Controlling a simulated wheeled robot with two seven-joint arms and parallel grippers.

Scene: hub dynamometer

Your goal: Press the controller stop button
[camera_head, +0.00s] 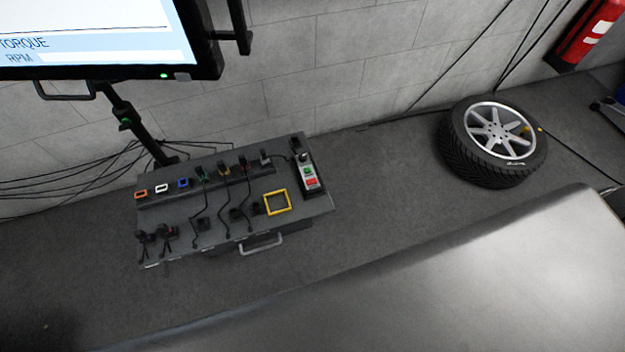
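The controller (236,208) is a grey box on the floor by the wall, left of the picture's middle. On its top right is a small button box (308,172) with a green button (308,171) and a red button (311,182) below it; the red one looks like the stop button, but its label is too small to read. Neither of my grippers shows in the head view.
A monitor (100,35) on a black stand rises behind the controller, with cables on the floor. A wheel with tyre (493,140) lies at the right, and a fire extinguisher (588,33) hangs top right. A large grey smooth surface (450,290) fills the lower right.

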